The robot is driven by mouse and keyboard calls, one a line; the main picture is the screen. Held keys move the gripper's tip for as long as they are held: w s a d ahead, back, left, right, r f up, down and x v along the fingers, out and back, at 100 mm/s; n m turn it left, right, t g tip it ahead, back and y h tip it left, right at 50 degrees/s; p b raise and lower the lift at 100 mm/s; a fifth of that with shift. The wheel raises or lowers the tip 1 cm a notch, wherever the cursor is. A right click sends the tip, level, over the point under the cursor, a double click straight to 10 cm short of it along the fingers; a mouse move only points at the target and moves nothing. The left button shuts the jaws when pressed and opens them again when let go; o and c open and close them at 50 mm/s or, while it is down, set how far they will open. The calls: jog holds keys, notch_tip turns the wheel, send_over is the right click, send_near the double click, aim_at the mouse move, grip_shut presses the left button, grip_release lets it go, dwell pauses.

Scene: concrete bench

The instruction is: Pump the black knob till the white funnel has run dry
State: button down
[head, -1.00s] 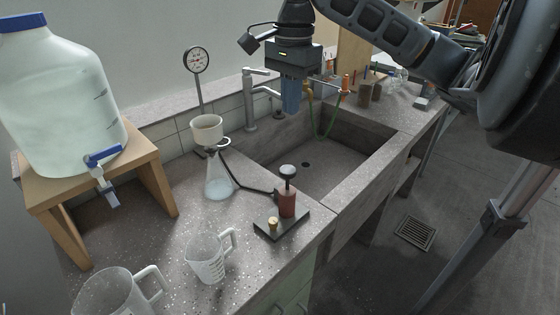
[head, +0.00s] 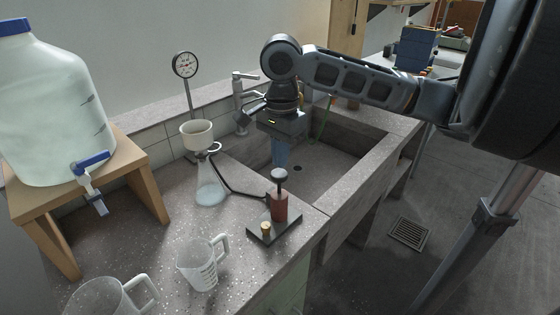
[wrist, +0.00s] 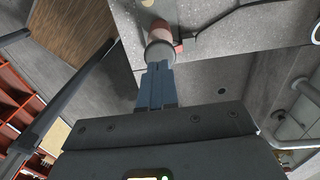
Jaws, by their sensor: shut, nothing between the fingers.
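The black knob (head: 279,175) tops a red pump cylinder (head: 279,206) on a dark base plate, and stands raised a little above it. The white funnel (head: 197,133) sits on a conical flask (head: 209,188) with pale liquid in its bottom; how much is inside the funnel I cannot tell. A black hose (head: 237,187) joins flask and pump. My gripper (head: 280,165) is shut and empty, pointing down, with blue fingers just above or behind the knob. In the wrist view the fingertips (wrist: 157,68) are close to the knob (wrist: 160,52); contact is unclear.
A dial gauge (head: 186,65) stands behind the funnel. A large water carboy (head: 45,110) is on a wooden stand (head: 150,183) at left. Clear jugs (head: 202,264) stand in front. The sink (head: 340,168) and tap (head: 243,95) lie behind the pump.

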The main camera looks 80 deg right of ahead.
aim_at(280, 173)
jog(key=shift+f, duration=1)
jog(key=shift+f+b, duration=0.95)
jog(key=shift+f, duration=1.15)
